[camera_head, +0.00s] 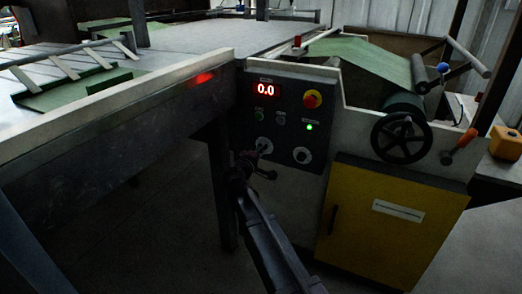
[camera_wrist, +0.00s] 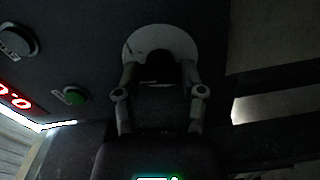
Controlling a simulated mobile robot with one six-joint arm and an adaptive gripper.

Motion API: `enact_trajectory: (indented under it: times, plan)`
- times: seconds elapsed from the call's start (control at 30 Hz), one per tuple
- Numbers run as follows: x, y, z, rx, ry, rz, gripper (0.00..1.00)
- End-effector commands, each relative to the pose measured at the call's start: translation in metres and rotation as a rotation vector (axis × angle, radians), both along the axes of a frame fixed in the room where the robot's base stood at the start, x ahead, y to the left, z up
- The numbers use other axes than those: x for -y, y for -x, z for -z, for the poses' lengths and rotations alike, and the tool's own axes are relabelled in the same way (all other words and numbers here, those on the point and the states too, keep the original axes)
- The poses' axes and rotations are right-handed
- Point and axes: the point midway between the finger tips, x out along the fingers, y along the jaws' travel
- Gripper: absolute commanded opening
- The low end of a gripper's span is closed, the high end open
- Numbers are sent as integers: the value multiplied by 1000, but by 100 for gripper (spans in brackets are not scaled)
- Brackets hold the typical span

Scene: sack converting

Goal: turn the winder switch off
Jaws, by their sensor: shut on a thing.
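The dark control panel (camera_head: 285,133) has two rotary switches with pale round plates. The left switch (camera_head: 264,144) is partly covered by my gripper (camera_head: 259,157); the right switch (camera_head: 302,155) is free. In the wrist view my gripper (camera_wrist: 160,80) has its fingers on both sides of a black knob (camera_wrist: 162,70) and is shut on it. The knob's pale plate (camera_wrist: 150,36) shows behind the fingers. The labels are too small to read, so I cannot tell which is the winder switch. The knob's pointing direction is unclear.
The panel also carries a red 0.0 display (camera_head: 265,89), a red-and-yellow stop button (camera_head: 312,98), a lit green lamp (camera_head: 309,126) and a green button (camera_wrist: 75,95). A black handwheel (camera_head: 401,138) and a yellow cabinet door (camera_head: 385,215) are at right.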

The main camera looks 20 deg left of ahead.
Motion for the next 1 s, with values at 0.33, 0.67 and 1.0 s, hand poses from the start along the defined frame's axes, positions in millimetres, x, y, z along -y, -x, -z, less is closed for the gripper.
enact_trajectory:
  times: [0.33, 0.67, 1.0]
  plan:
    - [0, -2, 0, -13, 187, 1, 4]
    - [0, -2, -1, -16, 221, 1, 4]
    - [0, -2, -1, -15, 219, 1, 86]
